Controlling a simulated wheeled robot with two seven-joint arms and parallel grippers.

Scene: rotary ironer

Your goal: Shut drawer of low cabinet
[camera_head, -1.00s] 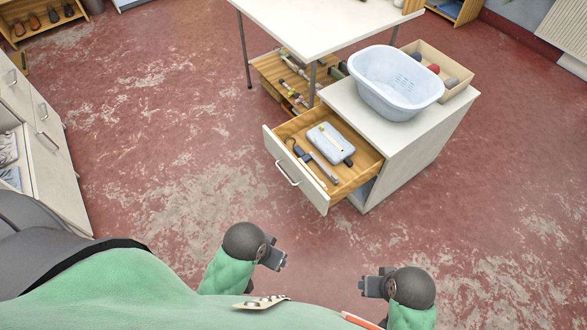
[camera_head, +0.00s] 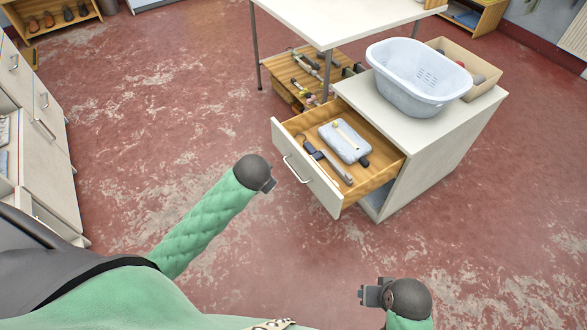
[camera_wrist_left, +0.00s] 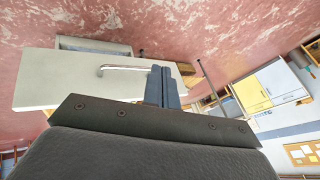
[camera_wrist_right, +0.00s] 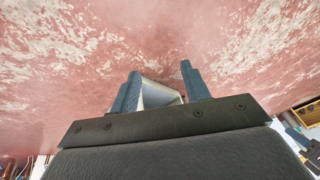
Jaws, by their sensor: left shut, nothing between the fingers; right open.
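The low cabinet (camera_head: 425,165) is white, and its wooden drawer (camera_head: 385,165) is pulled out toward me. The drawer's white front (camera_head: 303,172) carries a metal bar handle (camera_head: 297,170). Inside lie a pale blue-grey case and dark-handled tools. My left gripper (camera_head: 271,186) is shut and empty, a little in front of the drawer front and apart from it. In the left wrist view its closed fingers (camera_wrist_left: 161,88) overlap the right end of the handle (camera_wrist_left: 125,69). My right gripper (camera_head: 362,294) is open and empty, low and near my body; its spread fingers show in the right wrist view (camera_wrist_right: 160,90).
A white basket (camera_head: 418,80) and an open cardboard box (camera_head: 485,80) stand on the cabinet top. Other cabinets (camera_head: 40,140) line the left. The red floor (camera_head: 150,110) between is clear.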

